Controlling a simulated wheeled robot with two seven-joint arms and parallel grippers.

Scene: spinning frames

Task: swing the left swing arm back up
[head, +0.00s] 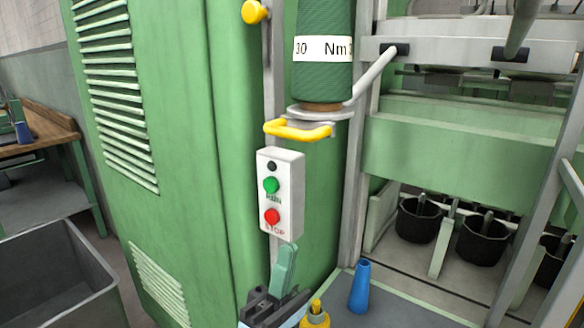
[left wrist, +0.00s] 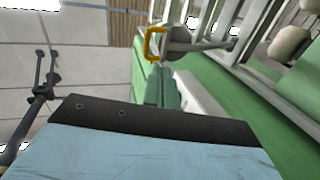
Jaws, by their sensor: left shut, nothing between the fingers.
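The left swing arm (head: 373,77) is a grey rod that slopes from a dark mount on the machine's rail down to a round grey plate (head: 338,113). A yellow handle (head: 297,131) sticks out at the front of the plate. A dark green bobbin (head: 323,75) marked "30 Nm" stands upright over the plate. In the left wrist view the handle (left wrist: 153,43) shows beyond the fingers. My left gripper (head: 287,254) is shut and empty, below the handle and in front of the lower end of the button box. It is apart from the handle.
A white button box (head: 281,190) with green and red buttons is on the post by the green cabinet (head: 190,130). A blue cone (head: 360,287) and a yellow-topped thing (head: 315,315) stand at the bottom. Black cans (head: 418,220) are right, a grey bin (head: 60,275) left.

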